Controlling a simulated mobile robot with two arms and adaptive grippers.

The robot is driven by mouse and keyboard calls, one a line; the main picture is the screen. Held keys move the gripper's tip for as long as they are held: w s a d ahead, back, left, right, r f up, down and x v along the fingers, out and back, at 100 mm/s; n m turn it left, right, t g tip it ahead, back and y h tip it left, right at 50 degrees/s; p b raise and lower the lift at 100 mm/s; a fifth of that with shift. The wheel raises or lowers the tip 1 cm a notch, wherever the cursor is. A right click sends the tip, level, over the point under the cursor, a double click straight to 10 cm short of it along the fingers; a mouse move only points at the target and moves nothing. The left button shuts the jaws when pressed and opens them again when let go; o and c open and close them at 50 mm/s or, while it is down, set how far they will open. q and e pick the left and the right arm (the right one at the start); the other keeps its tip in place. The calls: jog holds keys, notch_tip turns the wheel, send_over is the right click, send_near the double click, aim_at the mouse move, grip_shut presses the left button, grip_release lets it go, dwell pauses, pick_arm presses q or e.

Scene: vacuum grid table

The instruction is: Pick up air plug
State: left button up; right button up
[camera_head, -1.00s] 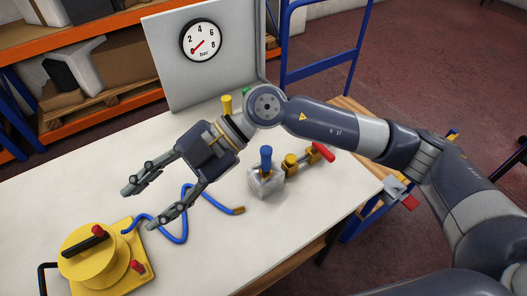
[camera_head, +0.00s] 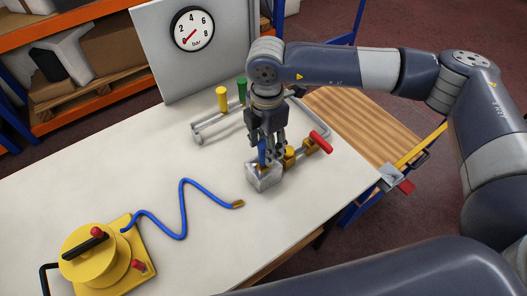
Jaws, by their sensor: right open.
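A blue upright plug (camera_head: 262,152) stands in a silver metal block (camera_head: 264,180) on the white table. I take it for the air plug. My right gripper (camera_head: 267,155) points down over the block, with its fingers open around the plug. The fingers partly hide the plug, and I cannot tell whether they touch it. A blue hose (camera_head: 183,205) lies in a zigzag to the left and ends in a brass fitting (camera_head: 237,204) near the block. My left gripper is not in view.
Brass fittings (camera_head: 290,155) with a red handle (camera_head: 320,142) adjoin the block on the right. Grey pipework with a yellow knob (camera_head: 221,98) and a green knob (camera_head: 242,90) stands behind. A yellow vacuum device (camera_head: 95,256) sits front left. A gauge (camera_head: 193,29) is on the back panel.

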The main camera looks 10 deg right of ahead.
aim_at(263, 155)
jog(key=shift+f+p, duration=0.35)
jog(key=shift+p, duration=0.05)
jog(key=f, duration=0.1)
jog(key=f+p, duration=0.1)
jog(key=f, duration=0.1)
jog(key=shift+w+a+f+p, duration=0.2)
jog(key=shift+a+p, duration=0.1)
jog(key=shift+p, duration=0.05)
jog(key=shift+f, duration=0.45)
grip_shut()
